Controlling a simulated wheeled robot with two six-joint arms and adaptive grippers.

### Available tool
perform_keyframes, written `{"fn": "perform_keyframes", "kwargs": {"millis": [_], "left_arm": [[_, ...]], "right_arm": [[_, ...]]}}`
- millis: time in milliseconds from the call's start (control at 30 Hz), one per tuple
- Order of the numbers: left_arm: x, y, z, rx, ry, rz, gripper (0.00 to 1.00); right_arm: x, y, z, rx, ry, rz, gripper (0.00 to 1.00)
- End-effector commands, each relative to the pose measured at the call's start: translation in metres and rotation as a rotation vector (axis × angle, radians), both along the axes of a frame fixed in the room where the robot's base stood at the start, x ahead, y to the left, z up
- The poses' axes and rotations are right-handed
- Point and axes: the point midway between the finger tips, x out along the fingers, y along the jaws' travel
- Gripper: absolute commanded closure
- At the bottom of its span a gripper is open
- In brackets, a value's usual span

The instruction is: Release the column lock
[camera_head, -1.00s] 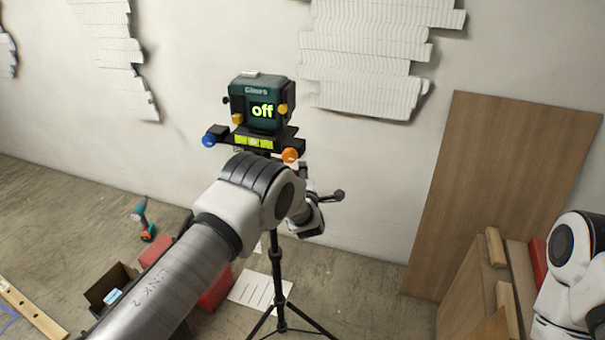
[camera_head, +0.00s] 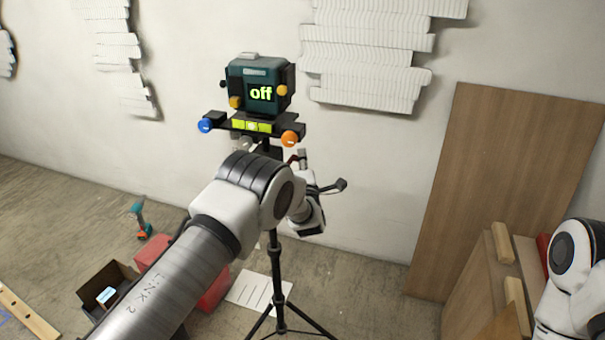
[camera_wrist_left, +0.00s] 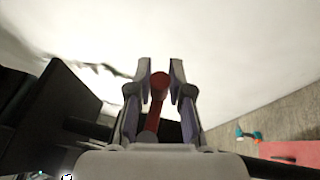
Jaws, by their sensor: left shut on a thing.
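The tripod (camera_head: 275,255) stands before the wall and carries a dark green instrument (camera_head: 240,85) whose screen reads "off". Under it is a mount with a yellow-green level, a blue knob (camera_head: 206,125) and an orange knob (camera_head: 290,138). A black crank (camera_head: 338,186) sticks out to the right. In the left wrist view, my left gripper (camera_wrist_left: 160,76) is shut on a red lever (camera_wrist_left: 152,120) with a round end. In the head view my left arm hides much of the upper column. My right arm shows at the right edge, its gripper out of view.
A wooden board (camera_head: 500,180) leans on the wall at right, near a wooden crate (camera_head: 480,275). White wall reliefs (camera_head: 370,50) hang behind. On the floor are a drill (camera_head: 140,220), a dark open box (camera_head: 95,305), red cases and a paper sheet (camera_head: 250,292).

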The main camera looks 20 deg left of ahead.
Motion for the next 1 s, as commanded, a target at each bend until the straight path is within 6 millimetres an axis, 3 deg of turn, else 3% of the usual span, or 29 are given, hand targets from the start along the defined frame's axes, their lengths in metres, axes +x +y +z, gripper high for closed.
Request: {"fn": "perform_keyframes", "kwargs": {"millis": [267, 300, 367, 767, 1000], "left_arm": [[0.0, 0.0, 0.002, -0.001, -0.009, -0.001, 1.0], [0.0, 0.0, 0.002, -0.001, -0.009, -0.001, 0.77], [0.0, 0.0, 0.002, 0.0, -0.008, 0.0, 0.56], [-0.006, -0.003, 0.0, 0.0, -0.007, -0.002, 0.55], [-0.054, -0.022, -0.011, 0.002, -0.003, -0.004, 0.55]], "right_arm": [[0.0, 0.0, 0.0, 0.0, -0.001, 0.0, 0.6], [0.0, 0.0, 0.0, 0.0, -0.001, 0.0, 0.6], [0.0, 0.0, 0.0, 0.0, -0.001, 0.0, 0.6], [0.0, 0.0, 0.0, 0.0, -0.001, 0.0, 0.6], [0.0, 0.0, 0.0, 0.0, -0.001, 0.0, 0.6]]}}
